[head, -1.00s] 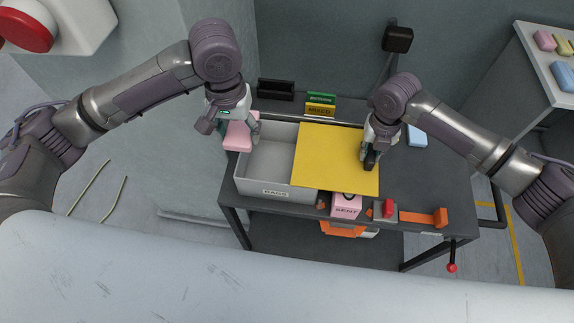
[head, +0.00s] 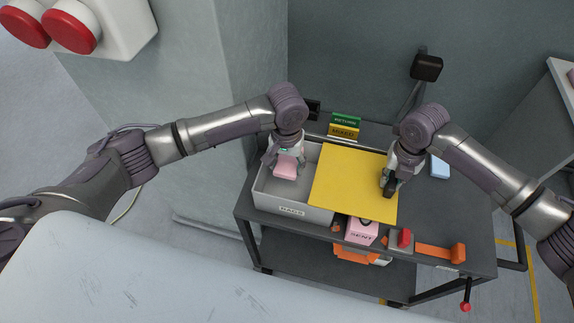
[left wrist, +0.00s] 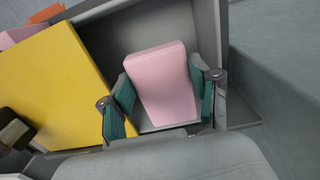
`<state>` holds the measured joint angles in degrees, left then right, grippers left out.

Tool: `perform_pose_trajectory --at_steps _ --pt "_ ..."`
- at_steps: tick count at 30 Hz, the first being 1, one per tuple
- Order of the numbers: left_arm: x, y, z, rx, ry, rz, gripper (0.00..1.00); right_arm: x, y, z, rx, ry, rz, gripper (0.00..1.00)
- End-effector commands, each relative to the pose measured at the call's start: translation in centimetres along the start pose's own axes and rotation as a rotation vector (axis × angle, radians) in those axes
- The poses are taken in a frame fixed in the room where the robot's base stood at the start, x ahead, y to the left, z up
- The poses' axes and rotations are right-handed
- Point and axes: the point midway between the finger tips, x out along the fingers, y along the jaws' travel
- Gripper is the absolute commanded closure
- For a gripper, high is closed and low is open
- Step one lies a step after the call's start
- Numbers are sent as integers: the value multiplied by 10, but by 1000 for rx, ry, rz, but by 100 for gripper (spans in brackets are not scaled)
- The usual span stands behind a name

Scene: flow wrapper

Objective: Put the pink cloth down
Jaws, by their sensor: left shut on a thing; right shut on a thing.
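The folded pink cloth (head: 286,166) is in my left gripper (head: 287,160), over the open part of the grey bin labelled RAGS (head: 262,199). In the left wrist view the pink cloth (left wrist: 162,84) sits between the two green-padded fingers of the left gripper (left wrist: 164,100), with the bin floor below it. I cannot tell whether the cloth touches the floor. My right gripper (head: 389,186) is shut at the right edge of the yellow lid (head: 350,185), which covers the right part of the bin.
A pink box marked SENT (head: 361,232) stands in front of the lid. A red-topped block (head: 402,239) and an orange strip (head: 435,251) lie to its right. A blue cloth (head: 439,167) lies behind the right gripper. Green and yellow signs (head: 345,126) stand behind the bin.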

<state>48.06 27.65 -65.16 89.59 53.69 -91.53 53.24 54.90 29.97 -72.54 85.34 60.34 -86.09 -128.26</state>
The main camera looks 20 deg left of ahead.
Motion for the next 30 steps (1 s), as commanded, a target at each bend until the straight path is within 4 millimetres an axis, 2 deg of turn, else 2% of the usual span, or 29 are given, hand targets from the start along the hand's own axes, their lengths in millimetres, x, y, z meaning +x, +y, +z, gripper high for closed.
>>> perform_pose_trajectory --at_steps 3,25,26,30 --pt "12 0 0 0 0 -1 57 -2 -1 2 3 -6 -2 100" --pt "24 0 0 1 1 1 57 -2 -1 2 3 -6 -1 100" --pt "24 0 0 1 1 1 34 -2 -1 2 3 -6 -1 100" --pt "24 0 0 0 1 1 14 -2 -1 2 3 -6 -1 100"
